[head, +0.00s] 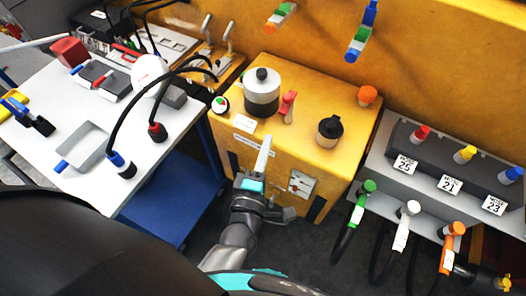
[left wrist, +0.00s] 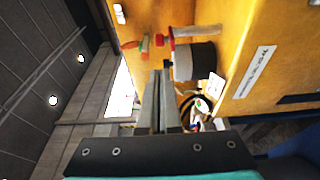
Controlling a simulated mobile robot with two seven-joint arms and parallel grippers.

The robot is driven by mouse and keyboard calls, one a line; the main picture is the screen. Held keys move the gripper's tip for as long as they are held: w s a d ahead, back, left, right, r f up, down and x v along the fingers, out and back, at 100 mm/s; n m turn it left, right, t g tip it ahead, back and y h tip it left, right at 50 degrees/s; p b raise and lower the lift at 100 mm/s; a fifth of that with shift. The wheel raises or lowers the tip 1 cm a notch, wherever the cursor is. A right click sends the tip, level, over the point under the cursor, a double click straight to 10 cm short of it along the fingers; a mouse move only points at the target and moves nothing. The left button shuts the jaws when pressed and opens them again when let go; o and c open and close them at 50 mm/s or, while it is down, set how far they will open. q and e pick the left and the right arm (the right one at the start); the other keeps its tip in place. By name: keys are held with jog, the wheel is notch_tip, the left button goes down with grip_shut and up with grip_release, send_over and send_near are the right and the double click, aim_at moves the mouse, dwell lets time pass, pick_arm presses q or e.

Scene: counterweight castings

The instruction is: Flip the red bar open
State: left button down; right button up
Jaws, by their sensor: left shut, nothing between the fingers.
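A red upright bar or lever (head: 287,106) stands on top of the yellow cabinet (head: 330,92), between a white-and-black canister (head: 262,95) and a black-lidded pot (head: 329,131). It appears upright. My left gripper (head: 266,140) is in front of the cabinet, below and left of the red bar in the head view, apart from it. Its fingers are shut with nothing between them. In the left wrist view, the shut fingers (left wrist: 160,78) point toward the canister (left wrist: 194,61), with the red bar (left wrist: 172,39) beyond their tips. My right gripper is not in view.
A white table (head: 50,130) with cables and small parts stands left. A grey bench (head: 380,180) with coloured plugs and hanging cables stands right. Coloured pegs (head: 355,48) stick out of the yellow wall behind. An orange knob (head: 367,95) sits at the cabinet's back right.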

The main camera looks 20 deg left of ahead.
pick_arm(q)
jog(key=shift+s+a, duration=0.1)
jog(key=shift+s, duration=0.8)
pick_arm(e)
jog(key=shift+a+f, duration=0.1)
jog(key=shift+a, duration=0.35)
